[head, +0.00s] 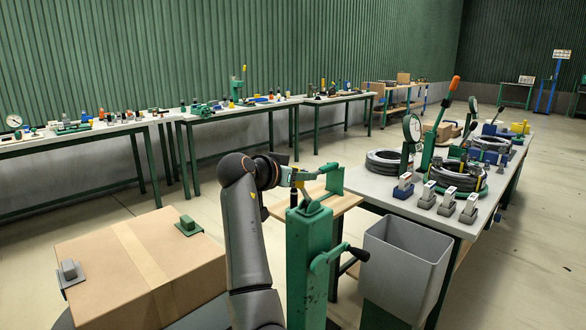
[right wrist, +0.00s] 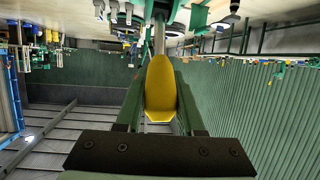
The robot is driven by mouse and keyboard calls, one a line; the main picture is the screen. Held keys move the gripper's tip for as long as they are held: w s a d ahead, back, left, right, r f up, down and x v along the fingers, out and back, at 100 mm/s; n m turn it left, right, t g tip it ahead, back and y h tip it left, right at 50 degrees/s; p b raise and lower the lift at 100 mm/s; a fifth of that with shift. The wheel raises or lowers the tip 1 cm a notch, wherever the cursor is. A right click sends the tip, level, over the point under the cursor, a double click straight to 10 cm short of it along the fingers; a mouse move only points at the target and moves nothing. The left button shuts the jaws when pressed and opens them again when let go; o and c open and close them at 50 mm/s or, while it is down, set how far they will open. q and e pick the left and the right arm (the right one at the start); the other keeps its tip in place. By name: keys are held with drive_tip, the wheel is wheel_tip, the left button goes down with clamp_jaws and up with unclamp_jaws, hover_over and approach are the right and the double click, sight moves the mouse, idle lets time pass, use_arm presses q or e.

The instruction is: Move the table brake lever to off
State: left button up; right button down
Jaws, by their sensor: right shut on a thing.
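A lever with a yellow grip (right wrist: 160,85) and a pale metal shaft (right wrist: 160,38) shows in the right wrist view. My right gripper (right wrist: 160,105) is shut on the yellow grip, with one green finger on each side. In the head view my right gripper (head: 297,177) is at the top of a green post (head: 308,255), where it hides most of the lever. A green crank with a black knob (head: 358,254) sticks out from the side of the post. I cannot make out any on or off marking. My left gripper is not in view.
A grey bin (head: 405,258) stands right of the post. Behind it, a table (head: 372,186) bears hose coils (head: 387,162), a gauge and an orange-tipped lever (head: 455,84). A cardboard box (head: 145,268) is at the lower left. Workbenches line the green wall.

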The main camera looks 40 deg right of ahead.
drive_tip(key=d+r+y+p, duration=0.1)
drive_tip(key=p, duration=0.3)
drive_tip(key=shift+d+r+y, duration=0.25)
drive_tip(key=shift+y, duration=0.15)
drive_tip(key=d+y+p, duration=0.1)
drive_tip(key=p, duration=0.1)
drive_tip(key=d+y+p, duration=0.1)
drive_tip(key=p, duration=0.2)
drive_tip(key=shift+w+f+g+y+p, duration=0.15)
drive_tip(key=shift+g+y+p, duration=0.15)
use_arm(q)
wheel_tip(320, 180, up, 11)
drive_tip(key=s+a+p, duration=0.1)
drive_tip(key=p, duration=0.1)
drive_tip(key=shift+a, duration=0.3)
use_arm(e)
drive_tip(key=shift+d+f+m+y, duration=0.3)
drive_tip(key=shift+d+f+y, duration=0.1)
drive_tip(key=shift+d+y, duration=0.25)
drive_tip(key=c, duration=0.5)
unclamp_jaws()
drive_tip(key=shift+f, duration=0.1)
drive_tip(key=shift+c, duration=0.2)
